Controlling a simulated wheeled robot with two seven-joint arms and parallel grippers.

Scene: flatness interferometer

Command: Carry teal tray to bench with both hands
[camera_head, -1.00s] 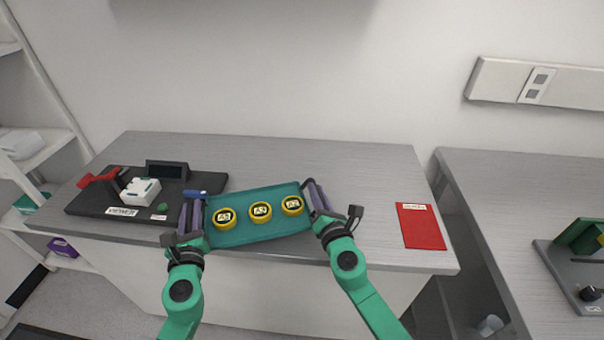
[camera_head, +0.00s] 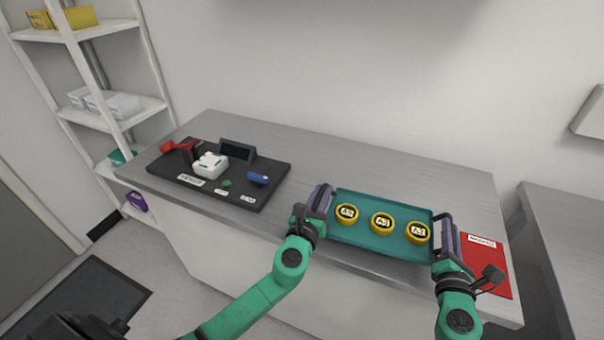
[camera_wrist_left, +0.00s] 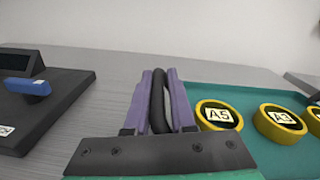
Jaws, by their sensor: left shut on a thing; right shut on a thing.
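The teal tray (camera_head: 380,246) is at the front right part of the grey bench in the head view. It carries three yellow round pieces, labelled A5 (camera_head: 346,214), A3 (camera_head: 382,223) and one at the right (camera_head: 417,232) whose label is hard to read. My left gripper (camera_head: 321,199) is shut on the tray's left handle; the left wrist view shows the dark handle (camera_wrist_left: 159,98) between its purple fingers. My right gripper (camera_head: 447,236) is shut at the tray's right handle. The tray looks about level; whether it touches the bench cannot be told.
The grey bench (camera_head: 330,150) is clear behind the tray. A black instrument base (camera_head: 265,193) with a white block, red lever and blue part stands left. A red mat (camera_head: 492,266) lies right, partly behind my right gripper. Shelves (camera_head: 110,100) stand far left; another bench (camera_head: 570,230) is right.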

